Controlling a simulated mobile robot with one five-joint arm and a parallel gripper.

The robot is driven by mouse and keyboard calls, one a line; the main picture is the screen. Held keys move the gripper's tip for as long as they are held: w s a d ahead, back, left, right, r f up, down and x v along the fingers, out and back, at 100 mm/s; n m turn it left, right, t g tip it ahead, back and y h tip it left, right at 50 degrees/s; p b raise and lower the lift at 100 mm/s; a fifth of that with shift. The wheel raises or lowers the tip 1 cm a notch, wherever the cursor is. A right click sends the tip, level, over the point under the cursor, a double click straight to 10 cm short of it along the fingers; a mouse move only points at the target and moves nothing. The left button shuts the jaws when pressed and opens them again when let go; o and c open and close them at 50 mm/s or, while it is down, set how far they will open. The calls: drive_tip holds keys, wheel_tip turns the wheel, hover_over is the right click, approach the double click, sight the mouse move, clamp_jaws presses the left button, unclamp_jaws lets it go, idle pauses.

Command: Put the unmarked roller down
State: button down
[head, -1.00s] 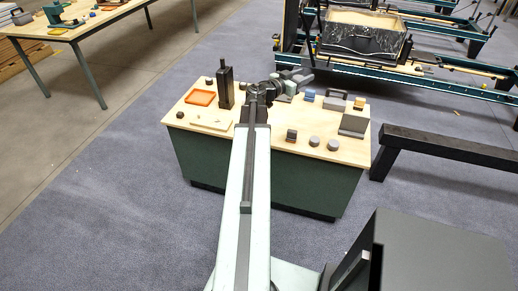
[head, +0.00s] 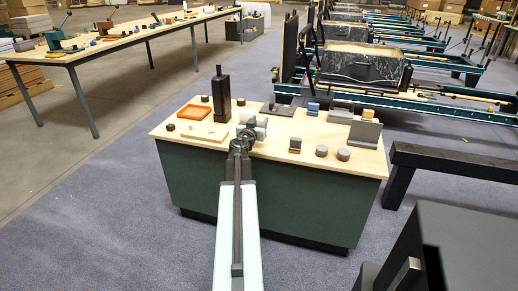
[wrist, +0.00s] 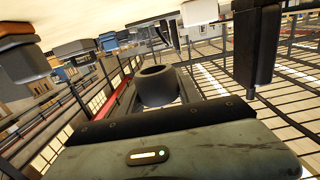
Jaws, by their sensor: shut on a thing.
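My gripper (head: 250,133) is over the bench top, left of its middle and near its front edge. In the wrist view a dark grey hollow roller (wrist: 158,88) sits straight ahead of the gripper body, and my gripper is shut on it. In the head view the held roller is hard to tell from the gripper. Whether it touches the bench cannot be told. Other short dark rollers stand on the bench: two at the right front (head: 321,151) (head: 343,154) and one at the left (head: 170,127). Any marks are too small to see.
The wooden bench top (head: 270,150) holds an orange tray (head: 194,112), a pale board (head: 205,132), a tall black post (head: 221,95), and several small blocks on the right. A black beam (head: 455,160) stands right of the bench. Reformer frames (head: 360,68) stand behind.

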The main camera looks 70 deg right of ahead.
sight(259, 145)
drive_tip(key=shift+f+b, duration=3.7)
drive_tip(key=shift+f, duration=0.8)
drive_tip(key=c, duration=0.8)
unclamp_jaws()
drive_tip(key=shift+r, duration=0.15)
drive_tip(key=shift+c, duration=0.2)
drive_tip(key=shift+r+p, duration=0.25)
drive_tip(key=shift+p, duration=0.2)
drive_tip(key=a, duration=0.7)
drive_tip(key=shift+s+a+r, duration=0.1)
drive_tip(key=shift+s+a, duration=0.15)
drive_tip(key=shift+s, duration=0.05)
drive_tip(key=shift+w, duration=0.1)
